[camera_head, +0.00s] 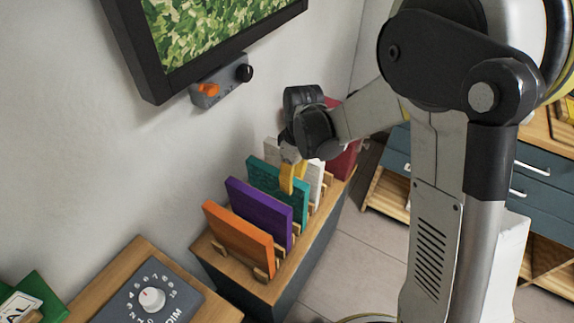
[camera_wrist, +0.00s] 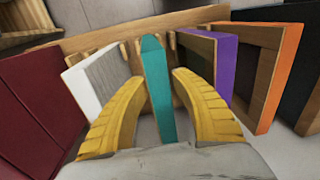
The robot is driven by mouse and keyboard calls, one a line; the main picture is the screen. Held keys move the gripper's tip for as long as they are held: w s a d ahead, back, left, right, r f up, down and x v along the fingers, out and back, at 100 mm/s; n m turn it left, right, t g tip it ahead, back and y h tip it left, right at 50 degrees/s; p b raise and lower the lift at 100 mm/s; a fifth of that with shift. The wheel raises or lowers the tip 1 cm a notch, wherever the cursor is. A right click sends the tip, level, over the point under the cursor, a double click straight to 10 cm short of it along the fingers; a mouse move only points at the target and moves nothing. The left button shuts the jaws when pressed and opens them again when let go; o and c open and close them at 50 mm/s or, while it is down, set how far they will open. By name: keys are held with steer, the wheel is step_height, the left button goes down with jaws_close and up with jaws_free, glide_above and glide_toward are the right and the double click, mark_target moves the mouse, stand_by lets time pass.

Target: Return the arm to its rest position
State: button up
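My gripper (camera_head: 287,180) is at the upper part of the teal panel (camera_head: 270,188) in the wooden rack (camera_head: 209,245). In the wrist view my gripper's yellow fingers (camera_wrist: 159,78) are spread on either side of the teal panel's edge (camera_wrist: 156,100). Slim gaps show beside the panel, so the fingers look open around it rather than shut on it. The panel stands upright in its slot. My arm reaches out to the left from my column, away from my body. The far finger is mostly hidden in the head view.
A purple panel (camera_head: 258,212) and an orange panel (camera_head: 238,240) stand nearer; a white panel (camera_head: 318,180) and dark red ones (camera_head: 343,162) stand beyond. A wall screen (camera_head: 222,40) and a small box with knobs (camera_head: 221,88) are close above. A dial panel (camera_head: 150,298) lies at lower left.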

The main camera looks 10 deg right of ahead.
steer(key=shift+r, duration=0.15)
steer(key=shift+d+r, duration=0.15)
steer(key=shift+r, duration=0.2)
steer(key=s+d+r+m+t+h, duration=0.1)
steer(key=s+d+r+m+t, duration=0.7)
steer(key=s+r, duration=0.6)
steer(key=d+r+m, duration=0.2)
steer(key=d, duration=0.1)
steer(key=shift+s+d+r, duration=0.15)
steer(key=shift+d+r, duration=0.05)
steer(key=shift+r, duration=0.2)
